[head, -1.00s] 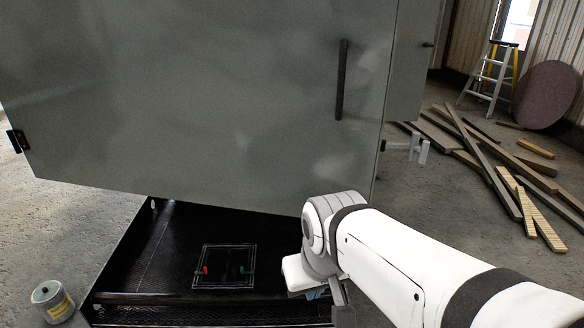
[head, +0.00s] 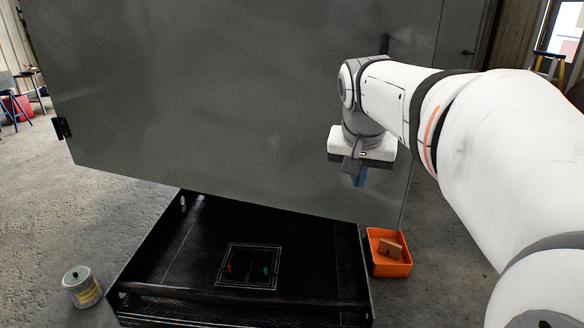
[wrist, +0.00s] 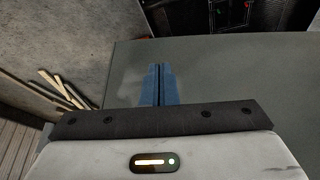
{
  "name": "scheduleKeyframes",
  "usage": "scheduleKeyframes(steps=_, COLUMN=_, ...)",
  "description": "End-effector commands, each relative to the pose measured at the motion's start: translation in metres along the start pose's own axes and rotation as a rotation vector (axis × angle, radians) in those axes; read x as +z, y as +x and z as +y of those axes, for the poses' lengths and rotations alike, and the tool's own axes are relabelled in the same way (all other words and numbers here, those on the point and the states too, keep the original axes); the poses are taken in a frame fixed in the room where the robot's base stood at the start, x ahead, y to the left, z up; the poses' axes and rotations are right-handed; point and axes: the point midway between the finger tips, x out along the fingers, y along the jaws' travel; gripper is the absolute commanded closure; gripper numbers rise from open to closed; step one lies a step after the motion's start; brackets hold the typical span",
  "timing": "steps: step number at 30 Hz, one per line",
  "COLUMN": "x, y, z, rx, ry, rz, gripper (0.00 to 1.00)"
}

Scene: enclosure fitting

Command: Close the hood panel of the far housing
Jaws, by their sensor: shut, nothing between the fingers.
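The large grey-green hood panel (head: 220,90) stands raised and tilted over a black housing (head: 180,240), so the housing is open. A black bracket (head: 61,128) sits at the panel's left edge. A dark handle (head: 385,45) at its upper right is mostly hidden by my arm. My gripper (head: 358,179) is in front of the panel's lower right part, blue fingers pointing down, shut and empty. In the wrist view the shut fingers (wrist: 160,72) lie over the panel (wrist: 235,85); I cannot tell whether they touch it. The housing (wrist: 255,12) shows beyond the panel's edge.
A square outline with a red and a green part (head: 248,267) is inside the housing. An orange bin (head: 388,262) holding a brown block stands right of it. Planks (wrist: 65,88) lie on the floor. Open floor lies left.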

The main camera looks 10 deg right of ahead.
Motion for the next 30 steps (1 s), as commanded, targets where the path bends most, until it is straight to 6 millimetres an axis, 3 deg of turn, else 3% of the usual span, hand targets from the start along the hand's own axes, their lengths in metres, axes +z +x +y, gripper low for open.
scheduleKeyframes(steps=5, x=-0.005, y=0.015, z=0.001, rx=0.006, ry=0.014, rz=0.000, gripper=1.00)
scheduleKeyframes(steps=17, x=-0.004, y=0.099, z=0.002, rx=0.007, ry=0.012, rz=-0.003, gripper=1.00)
scheduleKeyframes(steps=24, x=-0.034, y=0.108, z=0.003, rx=0.005, ry=0.014, rz=0.002, gripper=1.00)
scheduleKeyframes(steps=30, x=-0.042, y=0.112, z=0.003, rx=0.004, ry=0.013, rz=0.004, gripper=1.00)
